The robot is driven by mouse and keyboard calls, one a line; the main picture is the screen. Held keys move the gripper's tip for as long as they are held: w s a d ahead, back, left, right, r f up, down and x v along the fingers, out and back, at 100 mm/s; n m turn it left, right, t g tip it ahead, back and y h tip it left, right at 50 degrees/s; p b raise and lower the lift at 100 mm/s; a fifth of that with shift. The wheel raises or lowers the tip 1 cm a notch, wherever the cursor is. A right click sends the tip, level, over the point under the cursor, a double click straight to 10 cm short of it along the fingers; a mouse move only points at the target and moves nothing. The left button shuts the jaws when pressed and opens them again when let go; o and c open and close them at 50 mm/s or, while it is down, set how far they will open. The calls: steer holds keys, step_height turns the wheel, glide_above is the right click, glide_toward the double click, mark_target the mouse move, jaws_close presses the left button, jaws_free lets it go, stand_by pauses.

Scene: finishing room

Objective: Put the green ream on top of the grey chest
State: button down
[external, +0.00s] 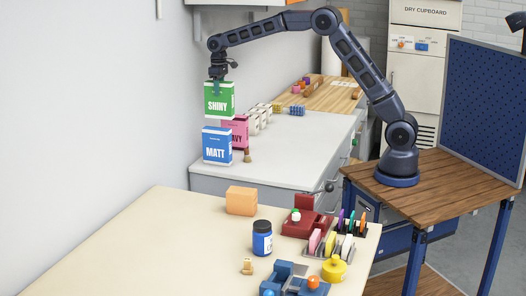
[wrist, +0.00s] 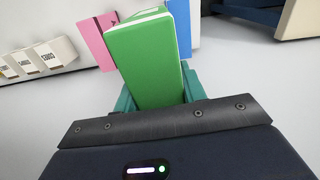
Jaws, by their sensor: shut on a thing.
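The green ream (external: 219,101), marked SHINY, hangs upright from my gripper (external: 217,83). In the wrist view, the green ream (wrist: 145,65) sits between the two teal fingers of my gripper (wrist: 157,95), which are shut on it. The grey chest (external: 300,145) has a pale top and drawers on its right side. The ream appears raised above the left end of the chest top, near a blue ream (external: 216,146) marked MATT and a pink ream (external: 240,128). The exact gap beneath it is hard to tell.
Small white boxes (external: 260,115) and a small wooden piece (external: 247,156) stand on the chest near the reams. The right part of the chest top is clear. A cream table (external: 170,235) in front holds an orange block (external: 241,200) and a blue jar (external: 262,240).

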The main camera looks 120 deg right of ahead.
steer(key=s+d+m, duration=0.1)
steer(key=s+d, duration=0.2)
steer(key=s, duration=0.1)
step_height(320, 180, down, 20)
steer(key=shift+d, duration=0.15)
stand_by(0.6)
steer(key=shift+f, duration=0.15)
steer(key=c, duration=0.8)
jaws_free()
steer(key=shift+f, duration=0.1)
step_height(320, 180, up, 12)
steer(key=shift+r, duration=0.2)
